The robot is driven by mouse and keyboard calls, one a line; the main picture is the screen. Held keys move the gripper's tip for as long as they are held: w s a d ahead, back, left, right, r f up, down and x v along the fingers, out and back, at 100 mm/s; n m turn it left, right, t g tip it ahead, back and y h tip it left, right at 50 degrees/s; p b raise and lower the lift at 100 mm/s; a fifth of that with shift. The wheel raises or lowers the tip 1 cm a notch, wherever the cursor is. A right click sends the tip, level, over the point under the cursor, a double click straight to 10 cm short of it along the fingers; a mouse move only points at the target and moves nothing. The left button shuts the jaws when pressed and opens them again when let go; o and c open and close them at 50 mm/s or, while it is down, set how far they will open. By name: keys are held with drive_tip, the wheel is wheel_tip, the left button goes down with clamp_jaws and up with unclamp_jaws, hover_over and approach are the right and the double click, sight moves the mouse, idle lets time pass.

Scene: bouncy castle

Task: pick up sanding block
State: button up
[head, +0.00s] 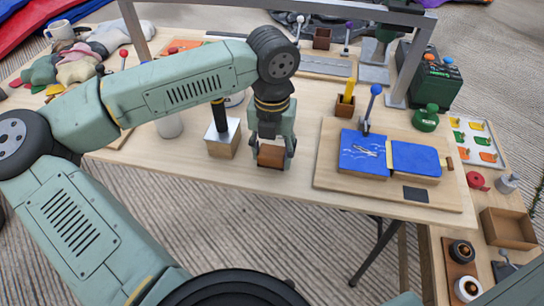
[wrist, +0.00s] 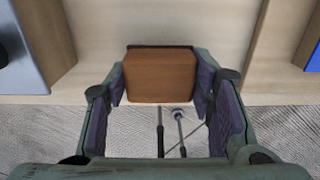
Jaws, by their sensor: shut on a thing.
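The sanding block appears as a small reddish-brown wooden block (head: 271,156) at the front edge of the table in the head view. It also shows in the wrist view (wrist: 160,76), between the purple-padded fingers. My gripper (head: 272,152) points down and is shut on the block, with one finger on each side. In the wrist view my gripper (wrist: 161,88) has the block near its fingertips, over the table's front edge. I cannot tell whether the block still touches the tabletop.
A wooden block with a metal top and black handle (head: 222,140) stands close left of my gripper. A wooden board (head: 330,170) with blue pads (head: 415,160) lies to the right. A metal frame (head: 405,70) rises behind. The floor in front of the table is clear.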

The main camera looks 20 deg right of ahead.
drive_tip(key=shift+r, duration=0.65)
drive_tip(key=s+a+b, duration=0.2)
drive_tip(key=s, duration=0.5)
drive_tip(key=s+a+r+b, duration=0.1)
drive_tip(key=s+a+b, duration=0.1)
drive_tip(key=s, duration=0.6)
drive_tip(key=shift+s+a+r, duration=0.2)
drive_tip(key=shift+a+r, duration=0.1)
drive_tip(key=o, duration=0.6)
drive_tip(key=c, duration=0.4)
drive_tip(key=shift+c, duration=0.2)
